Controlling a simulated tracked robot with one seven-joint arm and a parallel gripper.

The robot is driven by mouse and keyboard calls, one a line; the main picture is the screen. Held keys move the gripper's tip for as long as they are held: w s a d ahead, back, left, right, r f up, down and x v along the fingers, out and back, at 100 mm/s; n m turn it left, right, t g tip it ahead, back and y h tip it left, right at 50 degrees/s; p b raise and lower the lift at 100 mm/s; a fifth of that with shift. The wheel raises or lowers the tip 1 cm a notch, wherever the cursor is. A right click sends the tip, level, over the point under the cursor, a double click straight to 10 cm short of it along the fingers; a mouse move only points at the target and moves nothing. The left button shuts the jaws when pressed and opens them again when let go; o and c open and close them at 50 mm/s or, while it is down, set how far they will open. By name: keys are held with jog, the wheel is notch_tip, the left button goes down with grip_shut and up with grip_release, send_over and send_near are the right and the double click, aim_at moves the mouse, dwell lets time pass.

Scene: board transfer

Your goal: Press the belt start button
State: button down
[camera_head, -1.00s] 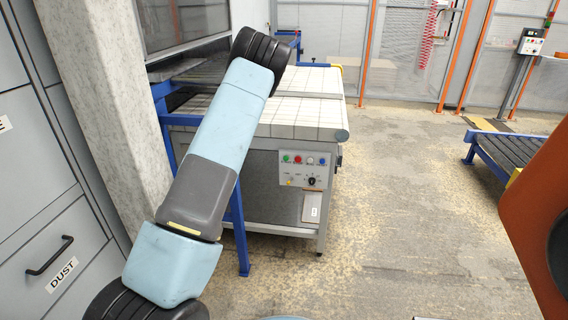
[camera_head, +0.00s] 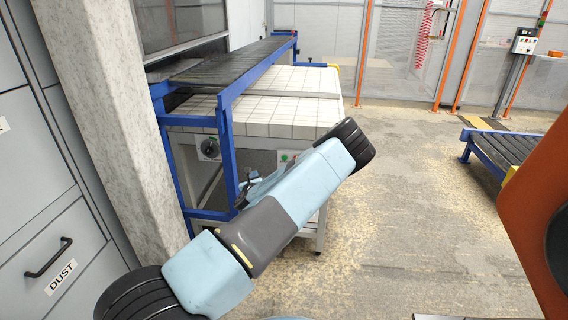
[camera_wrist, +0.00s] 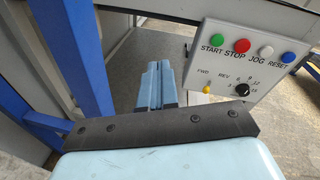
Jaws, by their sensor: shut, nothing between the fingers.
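The control panel (camera_wrist: 240,72) is a white plate in the upper right of the wrist view. Its green START button (camera_wrist: 217,40) is leftmost in the top row, beside the red STOP button (camera_wrist: 241,45), white JOG button (camera_wrist: 266,51) and blue RESET button (camera_wrist: 288,57). A black dial and a small yellow knob sit below. My gripper (camera_wrist: 158,66) is shut and empty, its fingers pointing ahead to the left of and below the START button, apart from it in the picture. In the head view my arm hides most of the panel; the green button (camera_head: 284,157) shows at its edge.
A blue frame post (camera_wrist: 88,55) stands left of my gripper. The white-tiled table (camera_head: 270,110) and a dark conveyor (camera_head: 225,62) on a blue frame are behind my arm. Another conveyor (camera_head: 505,148) is at the right. The floor between is clear.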

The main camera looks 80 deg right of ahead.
aim_at(284, 158)
jog(key=s+d+f+m+g, duration=0.1)
jog(key=s+m+g, duration=0.3)
jog(key=s+m, duration=0.2)
jog(key=shift+s+d+h, duration=0.3)
jog(key=shift+s, duration=0.9)
jog(key=d, duration=0.4)
jog(key=s+d, duration=0.1)
jog(key=d, duration=0.4)
jog(key=d+f, duration=0.1)
jog(key=d, duration=0.4)
jog(key=shift+s, duration=0.3)
